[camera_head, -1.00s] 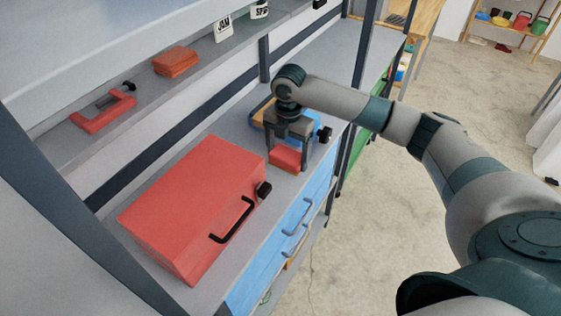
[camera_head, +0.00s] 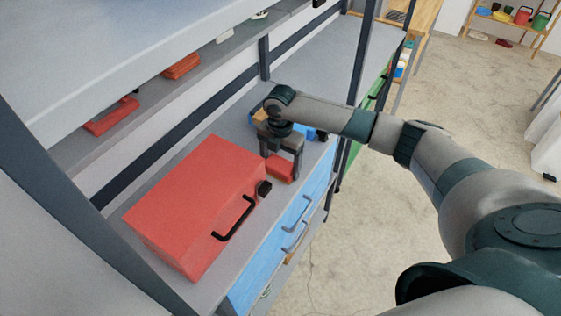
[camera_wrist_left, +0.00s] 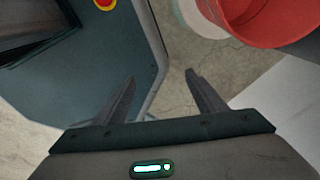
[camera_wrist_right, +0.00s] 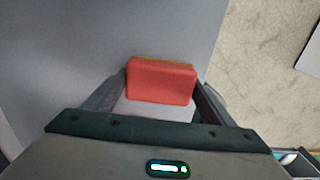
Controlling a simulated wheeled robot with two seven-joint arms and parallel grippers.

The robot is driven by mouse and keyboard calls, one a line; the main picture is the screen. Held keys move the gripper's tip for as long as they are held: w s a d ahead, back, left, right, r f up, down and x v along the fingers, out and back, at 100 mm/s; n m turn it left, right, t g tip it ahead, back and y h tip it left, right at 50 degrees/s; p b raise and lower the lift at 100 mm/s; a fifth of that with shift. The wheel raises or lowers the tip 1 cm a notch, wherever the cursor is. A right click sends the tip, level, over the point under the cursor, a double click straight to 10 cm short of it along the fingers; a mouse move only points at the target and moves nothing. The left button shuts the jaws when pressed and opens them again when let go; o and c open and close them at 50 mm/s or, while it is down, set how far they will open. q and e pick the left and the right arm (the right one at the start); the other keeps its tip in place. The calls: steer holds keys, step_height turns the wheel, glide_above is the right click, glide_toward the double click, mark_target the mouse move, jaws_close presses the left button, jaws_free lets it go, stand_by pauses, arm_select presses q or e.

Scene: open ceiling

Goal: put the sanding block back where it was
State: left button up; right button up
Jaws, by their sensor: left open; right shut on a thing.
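The sanding block (camera_wrist_right: 160,82) is red with a thin tan edge, and my right gripper (camera_wrist_right: 158,100) is shut on its two sides. In the head view the block (camera_head: 281,169) shows between the fingers of my right gripper (camera_head: 281,165), over the grey worktop just right of the red toolbox. I cannot tell whether it touches the worktop. My left gripper (camera_wrist_left: 160,85) is open and empty in the left wrist view, over the floor beside my base; it is not in the head view.
A red toolbox (camera_head: 195,205) with a black handle stands left of my right gripper. A blue item (camera_head: 310,131) lies partly hidden behind the gripper. The shelf above holds a red clamp (camera_head: 111,116) and an orange-red block (camera_head: 182,67). The worktop (camera_head: 325,60) further back is clear.

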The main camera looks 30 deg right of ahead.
mark_target(280, 163)
steer(key=shift+f, duration=0.1)
steer(key=o, duration=1.1)
steer(key=shift+f, duration=0.1)
step_height(280, 163, up, 12)
steer(key=b, duration=0.3)
steer(key=shift+r, duration=0.2)
